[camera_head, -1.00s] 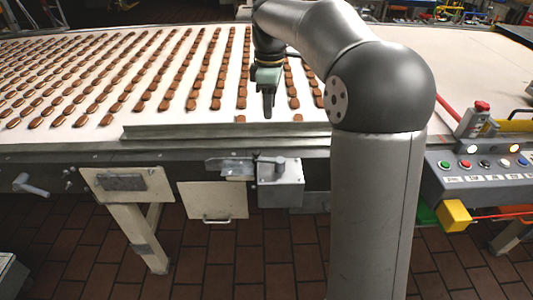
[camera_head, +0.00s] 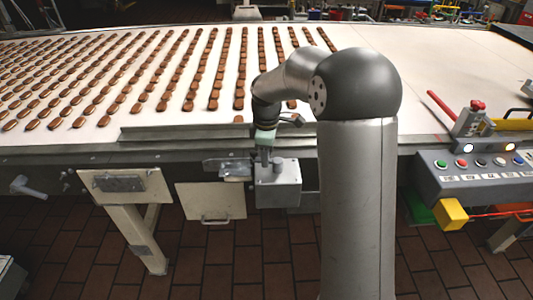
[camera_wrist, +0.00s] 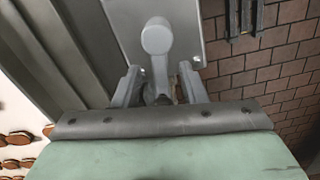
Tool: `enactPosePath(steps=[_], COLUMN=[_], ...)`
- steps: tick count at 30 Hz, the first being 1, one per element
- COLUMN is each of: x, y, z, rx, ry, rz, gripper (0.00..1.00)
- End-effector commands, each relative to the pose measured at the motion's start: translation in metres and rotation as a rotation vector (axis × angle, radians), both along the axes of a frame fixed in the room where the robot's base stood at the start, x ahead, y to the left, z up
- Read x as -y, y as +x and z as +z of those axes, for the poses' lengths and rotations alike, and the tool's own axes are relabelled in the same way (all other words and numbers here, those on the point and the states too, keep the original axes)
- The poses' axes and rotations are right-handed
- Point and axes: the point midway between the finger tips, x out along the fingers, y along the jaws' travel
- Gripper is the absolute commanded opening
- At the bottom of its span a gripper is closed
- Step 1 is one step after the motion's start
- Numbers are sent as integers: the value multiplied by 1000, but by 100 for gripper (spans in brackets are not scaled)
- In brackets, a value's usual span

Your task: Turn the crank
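The crank is a small grey lever with a rounded end on a grey metal box (camera_head: 280,190) at the conveyor's front edge. In the head view my gripper (camera_head: 264,154) points down at the box and partly hides the crank. In the wrist view the crank (camera_wrist: 157,38) shows its rounded end just beyond my fingertips, and its arm runs back between my fingers. My gripper (camera_wrist: 160,86) has its two fingers apart, one on each side of the crank's arm. I cannot tell whether either finger touches it.
The conveyor (camera_head: 440,70) carries rows of brown cookies behind the box. A metal rail (camera_head: 180,132) runs along its front edge. A cream panel (camera_head: 212,201) hangs left of the box. A button console (camera_head: 480,170) stands at the right. The brick floor in front is clear.

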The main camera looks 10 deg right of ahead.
Motion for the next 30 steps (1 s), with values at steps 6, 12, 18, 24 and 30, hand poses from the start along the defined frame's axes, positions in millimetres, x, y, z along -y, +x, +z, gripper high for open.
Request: enactPosePath(steps=[6, 12, 18, 24, 30], x=[0, 0, 0, -1, -5], y=[0, 0, 0, -1, -4], z=[-4, -4, -4, -3, -3], rx=[-1, -1, -1, -1, -1], ry=[0, 0, 0, 0, 0], rz=[0, 0, 0, 23, 118], gripper=[38, 16, 0, 0, 0])
